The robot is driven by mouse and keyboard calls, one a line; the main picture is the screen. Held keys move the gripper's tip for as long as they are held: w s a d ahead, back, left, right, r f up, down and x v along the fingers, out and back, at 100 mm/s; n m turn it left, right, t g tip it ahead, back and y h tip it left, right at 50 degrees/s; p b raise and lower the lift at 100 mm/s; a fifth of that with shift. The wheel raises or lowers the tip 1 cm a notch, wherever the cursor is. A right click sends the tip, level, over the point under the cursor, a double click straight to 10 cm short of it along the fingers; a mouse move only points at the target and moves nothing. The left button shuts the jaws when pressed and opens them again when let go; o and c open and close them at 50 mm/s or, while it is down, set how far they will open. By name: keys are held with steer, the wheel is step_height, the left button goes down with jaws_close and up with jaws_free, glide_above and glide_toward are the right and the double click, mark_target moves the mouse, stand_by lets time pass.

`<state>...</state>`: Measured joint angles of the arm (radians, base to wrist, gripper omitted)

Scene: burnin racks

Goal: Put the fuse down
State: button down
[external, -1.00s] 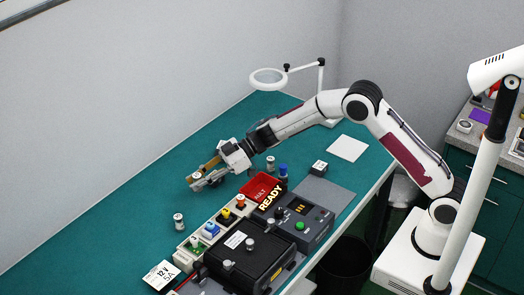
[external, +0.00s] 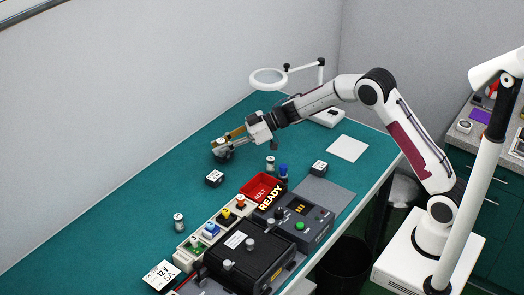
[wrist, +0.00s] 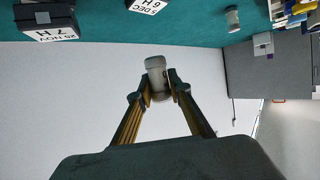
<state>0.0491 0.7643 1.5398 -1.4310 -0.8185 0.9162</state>
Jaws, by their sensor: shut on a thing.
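My gripper (external: 222,148) is over the far left part of the green bench. In the wrist view my gripper (wrist: 158,85) is shut on a small pale grey cylindrical fuse (wrist: 156,72), which sits between the two fingertips. The held fuse (external: 221,141) shows only as a small pale end in the external view, partly hidden by the fingers. Its height above the bench is hard to tell. Similar cylinders stand on the bench, one at the left (external: 178,222) and one right of my gripper (external: 270,163).
A black labelled block (external: 214,178) lies just in front of my gripper, and another (external: 319,167) is further right. A blue-topped cylinder (external: 283,171), a red tray (external: 258,187) and the black rack (external: 249,250) are nearer. A magnifier lamp (external: 269,78) stands behind.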

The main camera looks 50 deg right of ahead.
steer(key=s+d+m+t+h, duration=0.2)
steer(key=s+d, duration=0.1)
steer(key=d, duration=1.6)
steer(key=s+d, duration=0.4)
steer(key=s, duration=0.3)
steer(key=shift+s+d+f+g+y, duration=0.15)
steer(key=shift+d+f+g+y, duration=0.15)
steer(key=shift+f+g+y, duration=0.15)
steer(key=shift+f, duration=0.1)
steer(key=shift+f, duration=3.05)
steer(key=shift+f, duration=1.85)
steer(key=shift+f, duration=0.15)
